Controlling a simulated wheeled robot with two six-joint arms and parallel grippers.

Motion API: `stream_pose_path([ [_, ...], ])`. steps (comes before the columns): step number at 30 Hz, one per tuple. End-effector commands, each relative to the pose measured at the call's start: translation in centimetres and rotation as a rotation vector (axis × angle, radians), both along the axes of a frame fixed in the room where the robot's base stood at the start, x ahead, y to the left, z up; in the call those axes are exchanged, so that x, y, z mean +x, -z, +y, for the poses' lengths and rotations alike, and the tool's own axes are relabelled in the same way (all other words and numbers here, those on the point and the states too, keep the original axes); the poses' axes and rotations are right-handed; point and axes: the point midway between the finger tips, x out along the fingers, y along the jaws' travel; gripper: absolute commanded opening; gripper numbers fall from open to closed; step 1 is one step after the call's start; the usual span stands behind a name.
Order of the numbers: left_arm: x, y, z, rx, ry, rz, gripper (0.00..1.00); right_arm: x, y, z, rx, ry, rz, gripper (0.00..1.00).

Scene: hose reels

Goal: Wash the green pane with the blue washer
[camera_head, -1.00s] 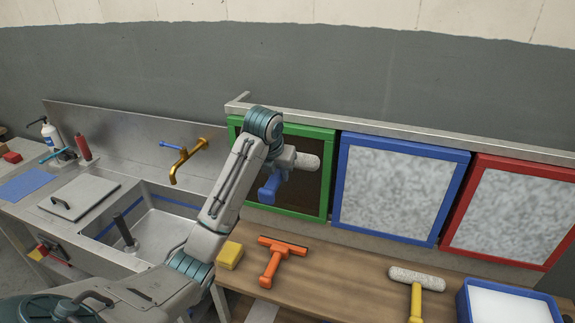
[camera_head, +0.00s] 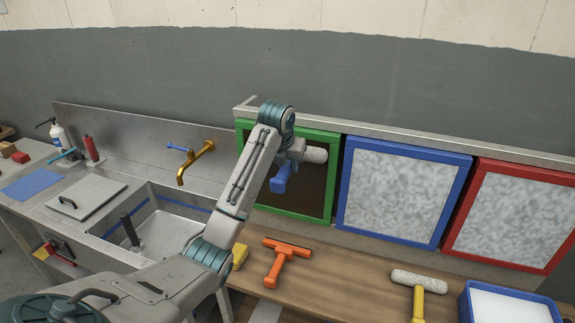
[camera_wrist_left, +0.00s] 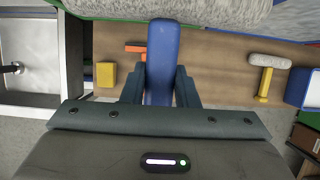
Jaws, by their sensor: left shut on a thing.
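The green pane (camera_head: 310,202) is a dark panel in a green frame, the left one of three on the wall, and my arm hides part of it. My left gripper (camera_wrist_left: 160,92) is shut on the blue handle of the blue washer (camera_head: 281,180). The washer's fuzzy pale roller (camera_head: 316,155) is up in front of the pane's upper right part. I cannot tell whether the roller touches the pane. In the left wrist view the roller (camera_wrist_left: 170,10) spans the top edge. My right gripper is not in view.
Blue-framed (camera_head: 393,195) and red-framed (camera_head: 512,218) panes, both mottled grey, are to the right. On the wooden counter (camera_head: 340,285) are an orange squeegee (camera_head: 276,270), yellow sponge (camera_head: 239,256), yellow-handled washer (camera_head: 417,290) and blue tray (camera_head: 464,302). A sink (camera_head: 160,228) is left.

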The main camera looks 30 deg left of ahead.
Motion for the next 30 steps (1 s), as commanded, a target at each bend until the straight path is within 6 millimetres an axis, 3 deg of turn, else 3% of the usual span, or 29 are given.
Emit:
stream_pose_path([
  [5, 0.0, 0.0, 0.0, 0.0, 0.0, -0.001, 0.05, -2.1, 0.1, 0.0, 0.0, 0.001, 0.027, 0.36],
  [16, 0.6, -0.1, 0.2, 0.0, -0.001, -0.001, 0.05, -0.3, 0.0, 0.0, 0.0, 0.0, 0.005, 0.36],
  [30, 1.3, 0.0, 0.3, 0.0, -0.001, -0.001, 0.05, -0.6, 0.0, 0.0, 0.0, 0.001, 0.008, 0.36],
])
